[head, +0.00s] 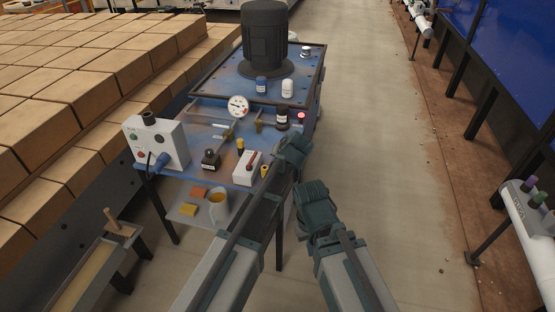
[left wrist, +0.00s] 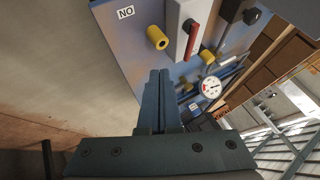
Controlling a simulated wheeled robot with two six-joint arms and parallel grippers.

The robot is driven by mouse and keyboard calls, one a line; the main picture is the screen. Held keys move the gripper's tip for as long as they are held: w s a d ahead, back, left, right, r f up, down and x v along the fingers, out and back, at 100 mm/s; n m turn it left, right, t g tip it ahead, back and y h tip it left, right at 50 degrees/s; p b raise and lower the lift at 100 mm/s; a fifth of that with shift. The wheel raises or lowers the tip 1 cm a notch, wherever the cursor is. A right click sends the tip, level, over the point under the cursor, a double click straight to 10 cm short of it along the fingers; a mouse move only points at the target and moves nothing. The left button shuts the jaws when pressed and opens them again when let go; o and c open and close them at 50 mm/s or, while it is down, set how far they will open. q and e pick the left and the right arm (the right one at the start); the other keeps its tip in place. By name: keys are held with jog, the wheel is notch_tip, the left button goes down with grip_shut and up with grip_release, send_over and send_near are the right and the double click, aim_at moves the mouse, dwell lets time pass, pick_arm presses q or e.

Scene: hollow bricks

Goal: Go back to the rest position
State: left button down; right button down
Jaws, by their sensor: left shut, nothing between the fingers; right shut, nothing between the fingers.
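My left gripper (head: 294,150) is in front of the right side of the blue machine bench (head: 225,128) in the head view. It also shows in the left wrist view (left wrist: 158,78), with its two fingers together and nothing between them. My right gripper (head: 312,192) is lower and slightly to the right, over the floor beside the bench. It is shut and empty. Its fingertips are hard to make out in the head view.
The bench carries a white box with a red lever (head: 247,167), a gauge (head: 238,106), a grey control box (head: 158,142) and a dark motor (head: 265,40). A mug (head: 218,205) stands on the lower shelf. Stacked bricks (head: 60,95) fill the left. The aisle floor (head: 375,120) is clear.

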pick_arm(q)
jog(key=s+a+f+n+g+h, duration=0.25)
jog(key=s+a, duration=0.35)
jog(key=s, duration=0.6)
jog(key=s+a+f+n+g+h, duration=0.1)
jog(key=s+a+f+g+h, duration=0.25)
jog(key=s, duration=0.95)
jog(key=s+d+r+m+g+y+p, duration=0.1)
jog(key=s+d+r+m+y+p, duration=0.2)
jog(key=d+r+p, duration=0.6)
notch_tip(320, 180, up, 4)
jog(key=shift+s+d+f+m+p, duration=0.25)
jog(key=shift+s+m+p, duration=0.55)
jog(key=shift+p, duration=0.45)
jog(key=shift+s, duration=0.1)
